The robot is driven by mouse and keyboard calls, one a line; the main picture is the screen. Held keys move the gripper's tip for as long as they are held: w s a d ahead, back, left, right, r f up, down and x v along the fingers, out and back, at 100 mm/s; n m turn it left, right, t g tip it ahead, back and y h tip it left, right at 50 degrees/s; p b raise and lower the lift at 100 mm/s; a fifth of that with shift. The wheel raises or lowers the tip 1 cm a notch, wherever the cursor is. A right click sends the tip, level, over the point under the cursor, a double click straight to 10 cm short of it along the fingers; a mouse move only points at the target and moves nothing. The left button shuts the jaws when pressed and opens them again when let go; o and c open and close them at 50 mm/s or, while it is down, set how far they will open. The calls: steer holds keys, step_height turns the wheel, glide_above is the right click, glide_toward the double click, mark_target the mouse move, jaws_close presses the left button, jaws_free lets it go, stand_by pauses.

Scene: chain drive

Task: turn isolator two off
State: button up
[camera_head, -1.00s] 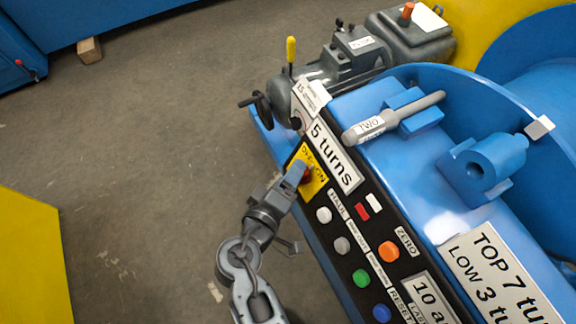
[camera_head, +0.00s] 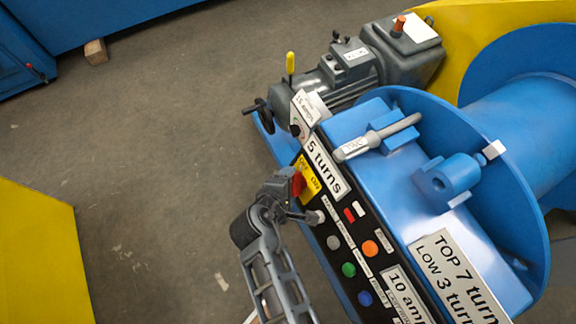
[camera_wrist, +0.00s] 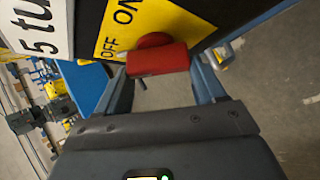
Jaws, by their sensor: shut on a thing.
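The isolator switch is a red handle (camera_head: 298,182) on a yellow plate (camera_head: 310,184) at the left end of the black control panel. In the wrist view the red handle (camera_wrist: 158,60) lies roughly crosswise below the words OFF and ON on the yellow plate (camera_wrist: 137,22). My gripper (camera_head: 292,186) is at the handle; in the wrist view its two fingers (camera_wrist: 162,78) stand either side of it, shut on it. Which word the handle points to I cannot tell. The word TWO is on a grey pin (camera_head: 376,138) on top of the blue housing.
Round push buttons, orange (camera_head: 370,248), green (camera_head: 348,269) and blue (camera_head: 364,298), run down the panel close to my arm. A handwheel (camera_head: 262,113) and a yellow-knobbed lever (camera_head: 290,64) stand beyond the switch. Open floor lies to the left.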

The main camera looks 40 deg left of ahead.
steer(key=shift+n, duration=0.3)
stand_by(0.4)
steer(key=o, duration=1)
steer(key=shift+o, duration=0.2)
steer(key=v, duration=0.7)
steer(key=shift+s+r, duration=0.25)
steer(key=shift+r, duration=0.1)
